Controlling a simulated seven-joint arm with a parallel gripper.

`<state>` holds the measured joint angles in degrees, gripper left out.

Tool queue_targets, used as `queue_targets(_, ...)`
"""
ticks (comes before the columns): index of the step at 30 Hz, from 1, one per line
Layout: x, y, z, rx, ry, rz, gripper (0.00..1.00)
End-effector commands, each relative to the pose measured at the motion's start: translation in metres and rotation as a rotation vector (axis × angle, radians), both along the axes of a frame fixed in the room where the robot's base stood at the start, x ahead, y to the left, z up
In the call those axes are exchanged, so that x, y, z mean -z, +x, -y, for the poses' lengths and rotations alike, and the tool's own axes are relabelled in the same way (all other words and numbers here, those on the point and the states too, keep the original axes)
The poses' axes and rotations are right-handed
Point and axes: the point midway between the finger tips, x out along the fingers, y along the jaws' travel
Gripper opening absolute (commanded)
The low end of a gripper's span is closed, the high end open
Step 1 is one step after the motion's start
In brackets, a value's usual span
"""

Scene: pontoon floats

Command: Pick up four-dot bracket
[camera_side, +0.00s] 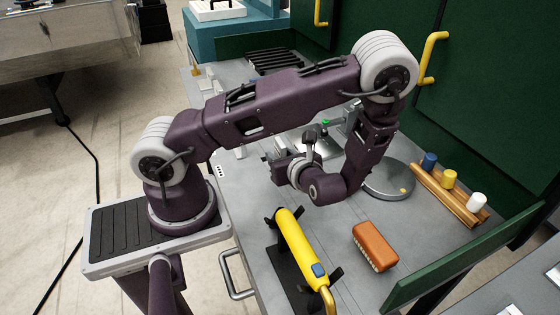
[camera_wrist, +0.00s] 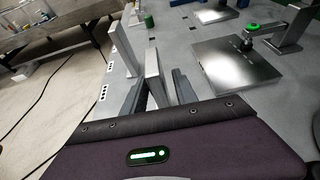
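An upright light grey bracket (camera_wrist: 155,78) stands between the two dark fingers of my gripper (camera_wrist: 160,92) in the wrist view. The fingers are apart, and a gap shows on the right of the bracket. Its lower part is hidden by my wrist. A white label with several dots (camera_wrist: 103,92) lies on the bench edge to its left, and a dotted label also shows in the side view (camera_side: 221,171). In the side view my gripper (camera_side: 277,155) is low over the bench, and my wrist hides most of what is there.
Another upright bracket (camera_wrist: 121,46) stands just beyond. A flat metal plate (camera_wrist: 235,66) and a green-topped part (camera_wrist: 253,28) lie to the right. In the side view, a yellow tool (camera_side: 298,243), an orange brush (camera_side: 375,246) and a wooden peg rack (camera_side: 447,197) occupy the near bench.

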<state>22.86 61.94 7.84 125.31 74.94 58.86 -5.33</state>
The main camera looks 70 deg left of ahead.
Motion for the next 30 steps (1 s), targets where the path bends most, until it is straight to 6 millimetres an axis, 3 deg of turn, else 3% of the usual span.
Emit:
queue_targets(1, 0.0, 0.0, 0.0, 0.0, 0.0, 0.0, 0.22)
queue_targets(5, 0.0, 0.0, 0.0, 0.0, 0.0, 0.0, 0.0)
queue_targets(18, -0.005, 0.0, 0.0, -0.001, 0.001, 0.002, 0.0)
queue_targets(20, -0.013, 0.001, 0.0, -0.001, 0.0, 0.005, 0.0)
queue_targets(30, -0.09, 0.0, 0.0, -0.005, 0.0, 0.007, 0.0)
